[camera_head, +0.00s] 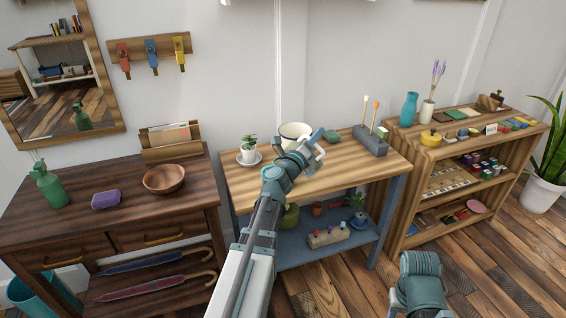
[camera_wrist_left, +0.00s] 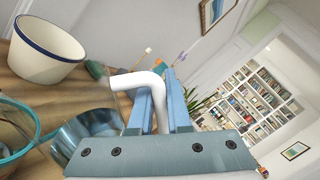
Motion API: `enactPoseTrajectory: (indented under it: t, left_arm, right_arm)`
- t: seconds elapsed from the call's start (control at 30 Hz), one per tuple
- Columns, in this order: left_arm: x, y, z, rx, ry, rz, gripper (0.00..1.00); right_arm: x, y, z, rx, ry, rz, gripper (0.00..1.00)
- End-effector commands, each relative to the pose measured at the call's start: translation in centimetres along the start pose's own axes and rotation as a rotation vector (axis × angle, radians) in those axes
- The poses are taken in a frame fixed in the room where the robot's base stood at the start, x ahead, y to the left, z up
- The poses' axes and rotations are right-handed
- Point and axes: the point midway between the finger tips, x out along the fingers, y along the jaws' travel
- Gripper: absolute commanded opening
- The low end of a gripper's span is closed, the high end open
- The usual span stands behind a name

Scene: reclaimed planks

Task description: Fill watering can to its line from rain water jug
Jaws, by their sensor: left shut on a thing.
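My left gripper (camera_head: 316,143) is over the potting table, shut on a white bent handle (camera_wrist_left: 140,80). In the left wrist view the handle passes between the two blue fingers (camera_wrist_left: 161,100). A bluish, shiny vessel (camera_wrist_left: 88,128) shows beside the handle; I cannot tell whether they join. A see-through vessel with a teal rim (camera_wrist_left: 14,158) is cut off at the left edge. A cream vessel with a dark blue rim (camera_head: 293,130) stands behind my gripper; it also shows in the left wrist view (camera_wrist_left: 42,55). My arm hides much of this. No fill line can be made out.
A potted plant on a saucer (camera_head: 248,153) stands left on the table (camera_head: 365,165). A grey block with upright tools (camera_head: 370,142) stands right. The table's front right is clear. My right arm (camera_head: 420,285) is low, its fingers out of view.

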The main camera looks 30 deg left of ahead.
Motion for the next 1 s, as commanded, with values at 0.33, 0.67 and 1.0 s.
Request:
enactPoseTrajectory:
  t: [0.33, 0.67, 1.0]
  left_arm:
    - [-0.01, 0.03, 0.07, -0.012, -0.002, 0.0, 0.0]
    - [-0.02, 0.07, 0.12, -0.023, -0.005, 0.0, 0.0]
    - [-0.03, 0.12, 0.18, -0.035, -0.007, 0.0, 0.0]
  right_arm:
    - [0.02, 0.0, 0.0, 0.0, 0.0, 0.0, 0.5]
    - [0.05, -0.01, 0.0, 0.0, 0.0, 0.0, 0.5]
    - [0.09, -0.01, -0.01, 0.0, 0.0, 0.0, 0.5]
